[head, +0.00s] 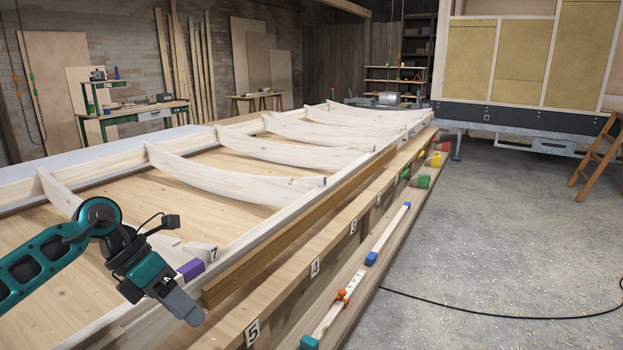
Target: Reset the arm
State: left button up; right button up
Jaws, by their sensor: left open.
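My left arm comes in from the left edge in teal and black. Its left gripper (184,306) points down to the right, over the near end of the wooden frame (118,325). Its grey fingers show from the side and overlap one another, so the gap between them is hard to see; nothing shows held in them. A purple block (190,269) sits just behind the gripper, by the rib marked 7. I cannot tell whether the gripper touches the frame. My right gripper is out of view.
Curved pale ribs (220,178) cross the frame. A brown wooden strip (290,238) lies along its right side, beside a ledge with numbered labels. A lower shelf holds a blue-ended bar (388,233) and coloured clamps (420,181).

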pick_arm(q)
jog(key=s+d+n+t+h, duration=0.2)
jog(key=d+n+t+h, duration=0.2)
jog(key=d+n+h, duration=0.3)
jog(key=s+d+n+t+h, duration=0.2)
jog(key=d+n+t+h, duration=0.25)
jog(key=d, duration=0.45)
jog(key=s+a+f+n+t+y+p, duration=0.1)
jog(key=a+f+n+t+y, duration=0.35)
jog(key=n, duration=0.55)
jog(key=s+a+f+n+t+y, duration=0.1)
jog(key=a+f+n+t+y, duration=0.15)
jog(key=f+n+y, duration=0.65)
jog(key=s+a+f+n+g+y, duration=0.2)
jog(key=s+f+n+g, duration=0.3)
jog(key=s+f+n, duration=0.4)
jog(key=s+a+n, duration=0.1)
jog(key=s, duration=0.2)
jog(key=shift+f+y, duration=0.15)
jog(key=shift+y, duration=0.25)
